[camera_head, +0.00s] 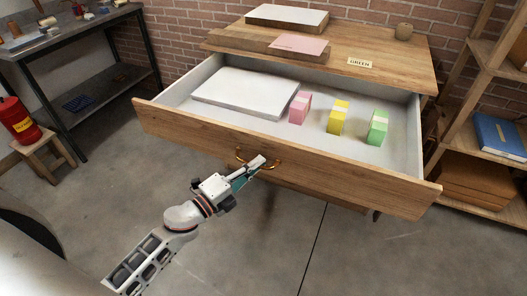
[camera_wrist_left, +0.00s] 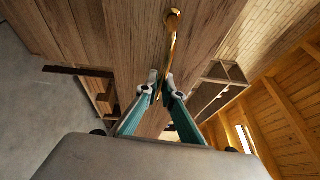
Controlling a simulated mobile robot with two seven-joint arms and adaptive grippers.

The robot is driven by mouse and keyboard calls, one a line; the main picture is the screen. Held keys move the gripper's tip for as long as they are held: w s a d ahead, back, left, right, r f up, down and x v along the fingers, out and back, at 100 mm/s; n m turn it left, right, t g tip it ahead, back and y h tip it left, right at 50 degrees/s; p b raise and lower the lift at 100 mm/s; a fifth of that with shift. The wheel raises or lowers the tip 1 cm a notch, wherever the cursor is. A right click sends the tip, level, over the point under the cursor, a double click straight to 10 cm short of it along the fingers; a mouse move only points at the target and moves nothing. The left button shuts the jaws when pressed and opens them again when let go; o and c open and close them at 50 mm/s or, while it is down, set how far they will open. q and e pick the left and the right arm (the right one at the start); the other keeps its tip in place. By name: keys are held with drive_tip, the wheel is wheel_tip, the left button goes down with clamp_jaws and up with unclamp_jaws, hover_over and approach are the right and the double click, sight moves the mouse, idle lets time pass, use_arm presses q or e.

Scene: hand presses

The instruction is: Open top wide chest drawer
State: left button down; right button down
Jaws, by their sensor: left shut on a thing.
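The wooden chest (camera_head: 390,52) stands against the brick wall. Its top wide drawer (camera_head: 300,169) is pulled well out, with the grey inside in view. In it lie a white stack of paper (camera_head: 245,91) and pink (camera_head: 300,107), yellow (camera_head: 338,117) and green (camera_head: 377,127) banded blocks. My left gripper (camera_head: 258,163) is at the brass handle (camera_head: 270,163) on the drawer front. In the left wrist view, its fingers (camera_wrist_left: 160,88) are shut on the handle (camera_wrist_left: 171,45). My right gripper does not show.
A workbench (camera_head: 70,35) with small items is at the left. A red fire extinguisher (camera_head: 17,120) stands on a wooden stool (camera_head: 38,146). A wooden shelf (camera_head: 480,85) with a blue book (camera_head: 500,136) is close on the right. The floor before the drawer is clear.

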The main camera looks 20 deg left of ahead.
use_arm(q)
drive_tip(key=shift+s+a, duration=0.1)
drive_tip(key=shift+s, duration=2.2)
drive_tip(key=c, duration=2.2)
unclamp_jaws()
drive_tip(key=v, duration=1.2)
